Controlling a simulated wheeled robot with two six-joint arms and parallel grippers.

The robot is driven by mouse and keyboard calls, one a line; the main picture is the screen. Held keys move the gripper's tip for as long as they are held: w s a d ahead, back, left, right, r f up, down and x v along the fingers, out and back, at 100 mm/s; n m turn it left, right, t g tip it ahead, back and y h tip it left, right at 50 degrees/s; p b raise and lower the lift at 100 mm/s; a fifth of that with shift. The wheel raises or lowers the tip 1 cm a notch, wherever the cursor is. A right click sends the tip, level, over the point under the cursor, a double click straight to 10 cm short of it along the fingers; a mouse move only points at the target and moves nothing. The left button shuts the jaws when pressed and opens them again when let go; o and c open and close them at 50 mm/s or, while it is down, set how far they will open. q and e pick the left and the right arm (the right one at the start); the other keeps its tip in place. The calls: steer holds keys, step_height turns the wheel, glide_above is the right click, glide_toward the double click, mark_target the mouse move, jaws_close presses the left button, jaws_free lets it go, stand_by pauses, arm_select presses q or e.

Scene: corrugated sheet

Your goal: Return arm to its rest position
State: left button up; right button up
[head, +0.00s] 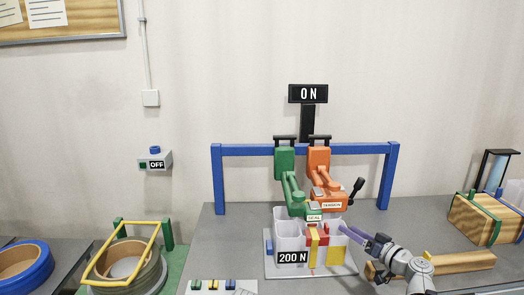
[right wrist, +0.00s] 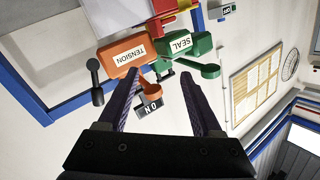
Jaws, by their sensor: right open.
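My right gripper (head: 360,236) is at the right of the strapping station in the head view, its purple fingers pointing up and left toward the tools. In the right wrist view its two fingers (right wrist: 160,78) stand apart with nothing held between them. Beyond them are the orange TENSION tool (right wrist: 122,52) and the green SEAL tool (right wrist: 180,46). In the head view the orange tool (head: 319,165) and the green tool (head: 286,165) hang side by side from the blue frame (head: 240,150). My left gripper is out of view.
A white box with red and yellow bands (head: 290,232) stands under the tools, with a 200 N display (head: 292,258) in front. A wooden bar (head: 465,261) lies beside my right arm. A striped block (head: 475,215) is at right. Bare bench (head: 225,250) shows at left.

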steer(key=s+a+f+n+g+p, duration=0.1)
steer(key=s+a+f+g+p, duration=0.2)
steer(key=a, duration=0.4)
steer(key=s+a+f+n+g, duration=0.1)
steer(key=s+a+f+g, duration=0.3)
steer(key=a, duration=0.4)
steer(key=s+a+f+n+g+p, duration=0.1)
steer(key=s+a+f+g+p, duration=0.1)
steer(key=s+a+g, duration=0.4)
steer(key=s+a+f+g+h+p, duration=0.1)
steer(key=s+f+g+h+p, duration=0.1)
steer(key=s+h, duration=0.8)
steer(key=s+p, duration=0.1)
steer(key=s, duration=0.3)
steer(key=shift+a+f+m, duration=0.15)
steer(key=shift+f+m, duration=0.15)
steer(key=shift+f, duration=0.1)
